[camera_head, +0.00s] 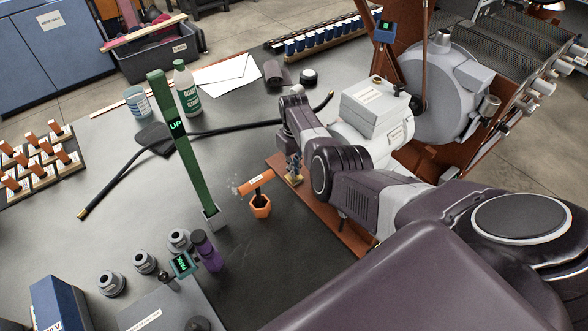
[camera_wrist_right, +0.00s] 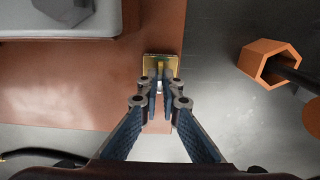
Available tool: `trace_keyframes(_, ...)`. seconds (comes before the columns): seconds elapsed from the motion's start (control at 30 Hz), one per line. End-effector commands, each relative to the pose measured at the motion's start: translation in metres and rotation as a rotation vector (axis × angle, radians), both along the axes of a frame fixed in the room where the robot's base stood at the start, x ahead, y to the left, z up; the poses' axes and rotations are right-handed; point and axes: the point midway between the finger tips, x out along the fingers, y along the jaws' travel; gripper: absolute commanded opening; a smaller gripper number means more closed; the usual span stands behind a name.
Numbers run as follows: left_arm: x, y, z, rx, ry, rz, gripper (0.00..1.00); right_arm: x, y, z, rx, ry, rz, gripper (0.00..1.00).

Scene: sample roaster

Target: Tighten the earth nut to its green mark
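A small brass block (camera_head: 293,180) stands on the brown-red base strip of the roaster, and it shows as a brass plate in the right wrist view (camera_wrist_right: 160,63). My right gripper (camera_head: 293,160) points down over it. In the right wrist view, its fingertips (camera_wrist_right: 160,78) are close together over the brass plate, with a narrow upright piece between them that appears to be the earth nut on its stud. The fingers hide most of this piece, and I cannot make out a green mark. My left gripper is not in view.
An orange hexagonal cup (camera_head: 260,207) with an orange-headed tool in it stands left of the base strip. A green post (camera_head: 176,140) marked UP stands farther left. The grey roaster body (camera_head: 375,110) rises close behind my right arm. A black cable (camera_head: 230,129) crosses the table.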

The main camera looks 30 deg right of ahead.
Motion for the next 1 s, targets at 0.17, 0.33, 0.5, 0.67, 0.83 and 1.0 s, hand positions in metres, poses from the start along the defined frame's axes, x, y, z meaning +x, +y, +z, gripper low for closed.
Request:
trace_keyframes(0.17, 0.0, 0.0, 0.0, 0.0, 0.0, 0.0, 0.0, -0.001, 0.0, -0.001, 0.001, 0.001, 0.001, 0.0)
trace_keyframes(0.33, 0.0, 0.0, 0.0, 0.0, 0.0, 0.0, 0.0, -0.001, 0.0, -0.001, 0.001, 0.001, 0.001, 0.13)
trace_keyframes(0.5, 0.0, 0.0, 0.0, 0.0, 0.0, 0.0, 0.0, 0.0, 0.0, -0.001, 0.0, 0.001, 0.002, 0.3)
trace_keyframes(0.67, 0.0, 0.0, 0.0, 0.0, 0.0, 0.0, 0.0, 0.0, 0.0, 0.0, 0.0, 0.0, 0.002, 0.3)
trace_keyframes(0.83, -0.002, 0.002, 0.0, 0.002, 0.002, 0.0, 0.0, 0.0, 0.0, 0.001, 0.0, -0.001, 0.002, 0.3)
trace_keyframes(1.0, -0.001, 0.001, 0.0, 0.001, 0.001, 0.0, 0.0, 0.001, -0.001, 0.013, -0.002, -0.003, 0.002, 0.3)
